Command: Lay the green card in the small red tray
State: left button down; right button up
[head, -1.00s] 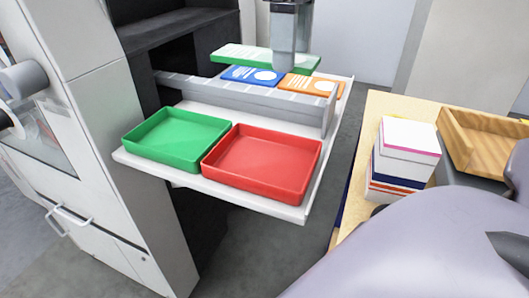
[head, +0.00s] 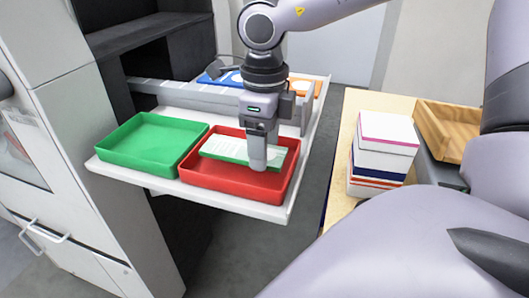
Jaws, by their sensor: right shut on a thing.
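The green card (head: 225,148), white on top with a green edge, shows in the head view within the outline of the small red tray (head: 230,186). My right gripper (head: 258,160) comes down from above and is shut on the card near its right part. The card looks roughly level. I cannot tell whether it touches the tray floor or is held just above it. The gripper hides part of the card and of the tray's inside. My left gripper is not in view.
An empty green tray (head: 150,172) stands left of the red one on the white shelf (head: 235,203). Behind a grey divider (head: 190,95) lie a blue card (head: 215,76) and an orange card (head: 318,87). A stack of boxes (head: 385,140) and a wooden tray (head: 447,130) stand at right.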

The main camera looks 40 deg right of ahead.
jog(key=shift+f, duration=1.35)
jog(key=shift+f, duration=0.1)
jog(key=o, duration=1)
jog(key=shift+r, duration=0.4)
notch_tip(320, 180, up, 12)
jog(key=shift+f+p, duration=0.25)
jog(key=shift+p, duration=0.15)
